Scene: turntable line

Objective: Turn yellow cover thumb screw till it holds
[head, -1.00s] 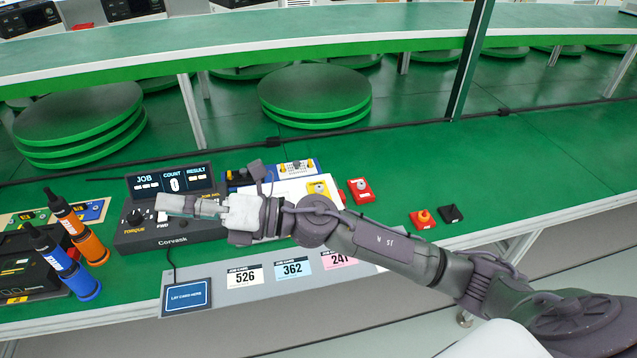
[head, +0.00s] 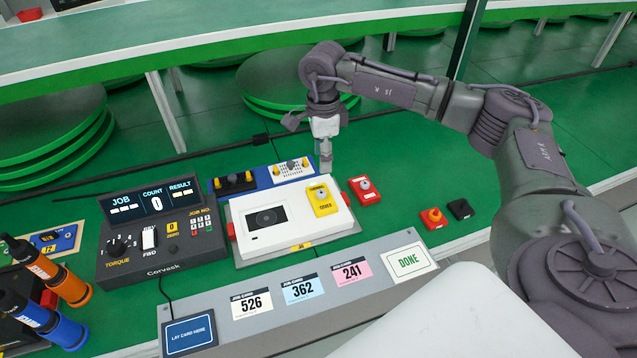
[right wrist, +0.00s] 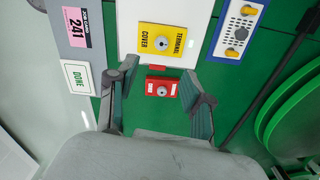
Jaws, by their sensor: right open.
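The yellow terminal cover (head: 322,199) lies on the right part of a white panel unit (head: 262,216), with a grey thumb screw (head: 320,190) at its far end. In the right wrist view the yellow cover (right wrist: 158,42) and its screw (right wrist: 162,44) lie beyond the fingertips. My right gripper (head: 325,158) points down above the table, behind the cover and apart from it. In the right wrist view its fingers (right wrist: 160,95) are spread and empty, with a red block (right wrist: 161,87) in the gap between them. My left gripper is not in view.
A red block (head: 364,190) with a grey knob stands right of the panel. A blue tray (head: 262,181) lies behind it. A Corvask controller (head: 160,240) and orange and blue screwdrivers (head: 62,283) are at left. Job cards (head: 300,288) lie in front.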

